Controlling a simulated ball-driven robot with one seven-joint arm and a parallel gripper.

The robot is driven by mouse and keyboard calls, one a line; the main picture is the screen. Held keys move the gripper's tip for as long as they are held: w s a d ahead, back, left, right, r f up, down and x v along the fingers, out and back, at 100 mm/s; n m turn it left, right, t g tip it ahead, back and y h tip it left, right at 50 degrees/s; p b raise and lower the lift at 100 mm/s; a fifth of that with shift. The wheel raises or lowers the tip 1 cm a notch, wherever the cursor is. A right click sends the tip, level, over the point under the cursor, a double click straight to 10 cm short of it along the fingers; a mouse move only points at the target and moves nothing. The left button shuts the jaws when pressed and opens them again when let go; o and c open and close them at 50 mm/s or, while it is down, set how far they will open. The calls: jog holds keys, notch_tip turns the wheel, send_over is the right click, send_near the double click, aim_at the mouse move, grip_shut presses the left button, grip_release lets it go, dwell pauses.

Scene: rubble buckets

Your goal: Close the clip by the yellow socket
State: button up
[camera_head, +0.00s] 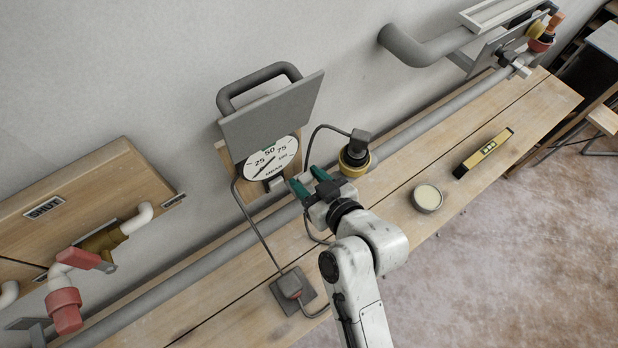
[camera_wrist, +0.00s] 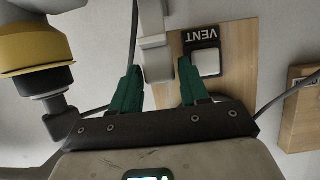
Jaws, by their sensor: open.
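The yellow socket (camera_head: 355,160) is a dark round fitting with a yellow ring, on the pipe side of the bench. It also shows large at the left of the wrist view (camera_wrist: 30,48). A light grey strap-like part (camera_wrist: 154,40) stands between my fingers in the wrist view; it may be the clip, but I cannot tell whether it is open or closed. My gripper (camera_head: 308,180) has green fingers spread apart, left of the socket and below the gauge. In the wrist view my gripper (camera_wrist: 158,68) is open around the lower end of the grey part, with no clear contact.
A gauge (camera_head: 272,158) on a wooden board stands behind my gripper. A VENT label (camera_wrist: 199,35) with a white square button (camera_wrist: 206,63) is beside my right finger. A grey pipe (camera_head: 420,125) runs along the wall. A round tin (camera_head: 427,198) and yellow level (camera_head: 484,152) lie right.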

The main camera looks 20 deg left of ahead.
grip_shut()
dwell(0.3)
jog(key=shift+f+b, duration=0.15)
jog(key=shift+b, duration=0.2)
